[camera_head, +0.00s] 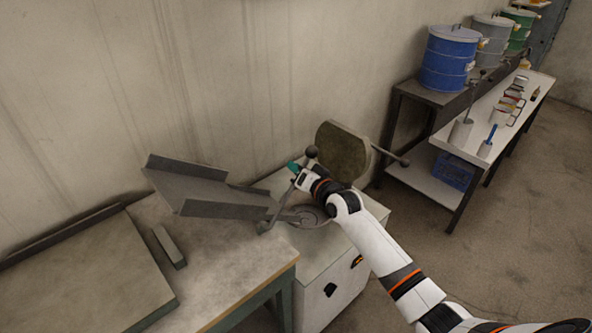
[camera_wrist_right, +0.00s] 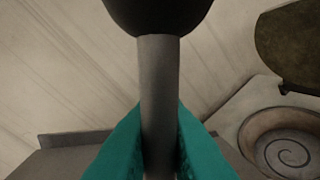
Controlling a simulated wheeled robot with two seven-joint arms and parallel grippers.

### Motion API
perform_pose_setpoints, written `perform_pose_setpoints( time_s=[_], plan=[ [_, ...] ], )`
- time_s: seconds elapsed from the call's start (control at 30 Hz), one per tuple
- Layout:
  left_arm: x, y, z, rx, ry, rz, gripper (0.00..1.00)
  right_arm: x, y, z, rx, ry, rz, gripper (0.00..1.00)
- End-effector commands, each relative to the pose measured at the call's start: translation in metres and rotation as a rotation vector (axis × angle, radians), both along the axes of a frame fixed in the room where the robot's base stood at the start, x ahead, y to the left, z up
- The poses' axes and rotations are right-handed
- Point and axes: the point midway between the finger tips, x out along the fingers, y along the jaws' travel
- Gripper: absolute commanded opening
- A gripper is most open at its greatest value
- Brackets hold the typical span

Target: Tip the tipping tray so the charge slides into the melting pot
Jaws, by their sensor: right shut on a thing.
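The grey metal tipping tray (camera_head: 205,190) has raised side walls and is above the bench, its narrow end towards the melting pot. The round melting pot (camera_head: 308,216) is sunk in the white cabinet's top; in the wrist view its mouth (camera_wrist_right: 288,150) is open with a spiral inside. My right gripper (camera_head: 293,167), with teal fingers, is shut on a grey lever (camera_wrist_right: 159,85) with a black ball knob (camera_head: 311,152). The lever stands beside the tray's pot end. I see no charge on the visible tray floor. My left gripper is not in view.
The pot's round lid (camera_head: 342,150) stands raised behind the pot. A grey bar (camera_head: 168,247) lies on the bench (camera_head: 215,270) left of the white cabinet (camera_head: 320,270). A shelf (camera_head: 420,180) with drums and tools is at right. The floor at right is clear.

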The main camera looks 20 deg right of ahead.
Motion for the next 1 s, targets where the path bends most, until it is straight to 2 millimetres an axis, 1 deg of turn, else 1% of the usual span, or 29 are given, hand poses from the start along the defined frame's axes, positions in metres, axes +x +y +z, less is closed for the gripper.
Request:
perform_pose_setpoints(
  time_s=[0.03, 0.3, 0.33, 0.43, 0.47, 0.77, 0.87, 0.97, 1.0],
  plan=[
    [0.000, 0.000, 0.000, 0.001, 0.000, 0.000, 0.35, 0.001, -0.002, 0.001, 0.005, 0.001, -0.003, 0.00],
    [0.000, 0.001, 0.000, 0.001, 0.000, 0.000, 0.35, 0.000, -0.002, 0.000, 0.005, 0.003, -0.004, 0.00],
    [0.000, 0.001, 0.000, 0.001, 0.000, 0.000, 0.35, 0.000, -0.002, 0.000, 0.005, 0.003, -0.004, 0.16],
    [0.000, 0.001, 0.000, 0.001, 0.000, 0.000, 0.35, 0.000, -0.002, 0.000, 0.004, 0.003, -0.003, 0.32],
    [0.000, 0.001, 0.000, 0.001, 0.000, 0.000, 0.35, 0.000, -0.002, 0.000, 0.004, 0.003, -0.003, 0.34],
    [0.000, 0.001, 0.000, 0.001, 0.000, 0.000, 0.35, -0.002, -0.001, -0.001, 0.003, 0.004, -0.001, 0.34],
    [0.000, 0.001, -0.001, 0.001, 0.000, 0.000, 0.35, -0.009, -0.002, -0.001, 0.004, 0.003, 0.000, 0.34],
    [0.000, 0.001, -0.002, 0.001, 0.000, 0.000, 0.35, -0.024, -0.005, 0.001, 0.002, 0.003, -0.001, 0.34],
    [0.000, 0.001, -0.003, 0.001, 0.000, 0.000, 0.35, -0.032, -0.007, 0.001, 0.001, 0.003, 0.000, 0.34]
  ],
)
